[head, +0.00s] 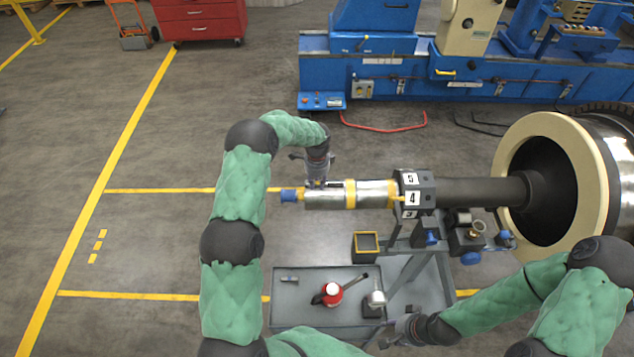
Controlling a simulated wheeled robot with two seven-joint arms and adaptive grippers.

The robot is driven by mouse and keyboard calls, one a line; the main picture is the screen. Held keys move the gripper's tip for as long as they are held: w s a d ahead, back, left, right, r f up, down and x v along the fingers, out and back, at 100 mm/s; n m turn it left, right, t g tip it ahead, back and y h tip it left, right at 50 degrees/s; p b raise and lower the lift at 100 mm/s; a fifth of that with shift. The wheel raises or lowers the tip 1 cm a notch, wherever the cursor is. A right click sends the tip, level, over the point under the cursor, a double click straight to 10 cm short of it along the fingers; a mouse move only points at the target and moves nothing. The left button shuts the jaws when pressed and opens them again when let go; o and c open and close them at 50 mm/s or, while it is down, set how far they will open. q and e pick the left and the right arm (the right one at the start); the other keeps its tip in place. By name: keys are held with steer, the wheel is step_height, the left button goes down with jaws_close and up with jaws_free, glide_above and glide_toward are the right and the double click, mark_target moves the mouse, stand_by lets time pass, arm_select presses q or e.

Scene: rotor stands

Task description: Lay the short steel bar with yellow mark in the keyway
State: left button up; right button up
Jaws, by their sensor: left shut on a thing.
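A horizontal shaft has a bright silver section (375,193) with yellow bands, left of a dark hub (428,189) numbered 5, 4 and 3. A blue piece caps its left end. My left gripper (318,183) points down at the top of the silver section, near its left end. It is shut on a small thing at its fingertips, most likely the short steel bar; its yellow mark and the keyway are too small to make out. My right gripper (390,340) is low, by the tray's right front corner, away from the shaft; its fingers are unclear.
A large cream-rimmed rotor (595,190) is at right.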

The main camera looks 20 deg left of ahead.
stand_by(0.3)
arm_select(q)
steer(key=shift+b, duration=0.35)
stand_by(0.5)
stand_by(0.4)
steer(key=o, duration=0.8)
steer(key=shift+c, duration=0.2)
steer(key=o, duration=0.6)
steer(key=shift+c, duration=0.2)
steer(key=shift+r, duration=0.2)
